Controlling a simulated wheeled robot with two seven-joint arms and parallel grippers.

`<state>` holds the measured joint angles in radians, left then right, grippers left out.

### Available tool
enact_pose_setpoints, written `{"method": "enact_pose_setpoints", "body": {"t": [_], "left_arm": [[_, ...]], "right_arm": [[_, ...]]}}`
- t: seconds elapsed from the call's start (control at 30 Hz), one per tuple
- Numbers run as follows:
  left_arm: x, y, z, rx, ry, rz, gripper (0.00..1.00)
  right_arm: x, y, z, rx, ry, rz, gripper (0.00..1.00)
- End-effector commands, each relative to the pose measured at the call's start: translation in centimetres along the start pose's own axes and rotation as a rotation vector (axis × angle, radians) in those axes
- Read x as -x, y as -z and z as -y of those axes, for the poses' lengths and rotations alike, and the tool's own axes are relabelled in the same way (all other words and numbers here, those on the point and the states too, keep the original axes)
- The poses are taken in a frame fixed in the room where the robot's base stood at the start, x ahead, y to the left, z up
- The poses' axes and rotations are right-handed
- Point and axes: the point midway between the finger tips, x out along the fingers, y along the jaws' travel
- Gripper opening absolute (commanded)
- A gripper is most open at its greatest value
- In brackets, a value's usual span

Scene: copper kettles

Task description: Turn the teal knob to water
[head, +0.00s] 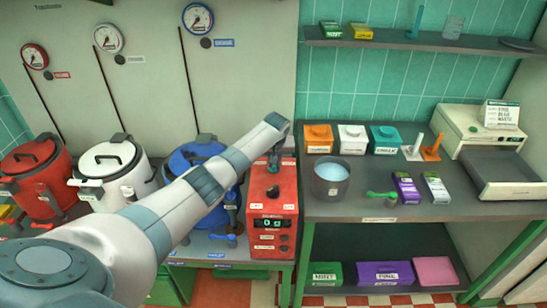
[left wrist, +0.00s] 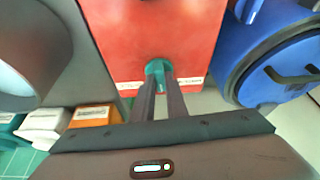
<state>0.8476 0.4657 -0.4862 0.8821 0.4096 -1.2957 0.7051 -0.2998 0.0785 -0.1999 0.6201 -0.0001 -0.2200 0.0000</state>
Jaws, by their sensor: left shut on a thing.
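The teal knob (left wrist: 158,68) sits on the top face of the red box (left wrist: 155,25), near its back edge, in the left wrist view. My left gripper (left wrist: 160,84) is shut on it, one dark finger on each side. White labels lie on either side of the knob, too small to read. My right gripper is not in view.
A blue kettle (head: 181,163) stands close left of the red box, with a white kettle (head: 112,165) and a red kettle (head: 35,170) farther left. A grey pot of water (head: 331,190) stands to the right. Orange, white and teal boxes line the back.

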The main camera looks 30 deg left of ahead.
Motion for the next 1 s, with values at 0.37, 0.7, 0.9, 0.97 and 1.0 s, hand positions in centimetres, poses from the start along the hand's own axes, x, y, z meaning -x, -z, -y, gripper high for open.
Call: {"method": "enact_pose_setpoints", "body": {"t": [0.37,0.7,0.9,0.97,1.0], "left_arm": [[-0.1,0.1,-0.5,0.331,0.134,0.000,0.00],[-0.2,0.2,-0.6,0.567,0.231,-0.002,0.00],[-0.1,0.3,-0.6,0.637,0.261,-0.002,0.00],[-0.1,0.3,-0.6,0.648,0.267,-0.002,0.00],[-0.1,0.3,-0.5,0.653,0.269,-0.003,0.00]], "right_arm": [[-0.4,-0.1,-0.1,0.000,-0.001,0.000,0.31],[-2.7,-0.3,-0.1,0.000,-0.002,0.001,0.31],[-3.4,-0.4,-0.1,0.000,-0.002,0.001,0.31],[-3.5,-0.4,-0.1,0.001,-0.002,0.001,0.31],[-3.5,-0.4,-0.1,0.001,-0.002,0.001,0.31]]}}
